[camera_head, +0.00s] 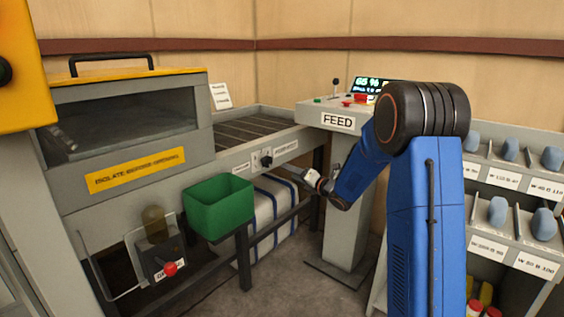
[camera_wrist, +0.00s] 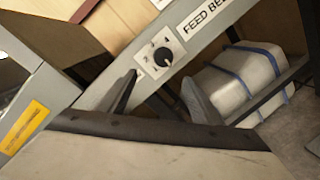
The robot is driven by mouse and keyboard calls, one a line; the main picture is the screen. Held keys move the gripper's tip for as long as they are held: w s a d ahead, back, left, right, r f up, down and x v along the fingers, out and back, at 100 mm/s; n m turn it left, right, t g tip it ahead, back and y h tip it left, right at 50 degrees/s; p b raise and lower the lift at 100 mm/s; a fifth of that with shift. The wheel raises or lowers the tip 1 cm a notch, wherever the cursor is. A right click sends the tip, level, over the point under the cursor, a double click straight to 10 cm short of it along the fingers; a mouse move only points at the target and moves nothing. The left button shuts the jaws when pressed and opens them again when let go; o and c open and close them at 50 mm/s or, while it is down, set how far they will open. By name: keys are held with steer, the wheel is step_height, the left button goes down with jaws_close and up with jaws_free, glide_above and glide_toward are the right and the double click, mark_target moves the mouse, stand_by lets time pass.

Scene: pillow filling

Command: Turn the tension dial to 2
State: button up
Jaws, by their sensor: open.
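The tension dial (camera_wrist: 162,57) is a round black knob on a small white plate with numbers around it, set in the grey machine rail. Its pointer is too small to read surely. In the head view the dial (camera_head: 265,158) sits on the rail between two white labels. My gripper (camera_wrist: 159,77) is open and empty, its two grey fingers spread below the dial in the wrist view, apart from it. In the head view my gripper (camera_head: 308,176) is to the right of the dial and a little lower.
A green bin (camera_head: 218,208) stands below the rail at the left. A white bale with blue straps (camera_head: 272,212) lies under the belt. The feed console (camera_head: 338,122) stands behind my arm. A rack of blue items (camera_head: 510,150) is at the right.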

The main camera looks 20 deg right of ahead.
mark_target(269, 163)
steer(key=shift+n+y, duration=0.5)
steer(key=shift+n, duration=0.2)
steer(key=x, duration=0.5)
steer(key=d+x, duration=0.1)
steer(key=x, duration=0.5)
steer(key=f+x, duration=0.1)
steer(key=x, duration=0.5)
steer(key=shift+w+d+f, duration=0.1)
steer(key=shift+w+d, duration=0.05)
steer(key=shift+w, duration=0.45)
steer(key=c, duration=1)
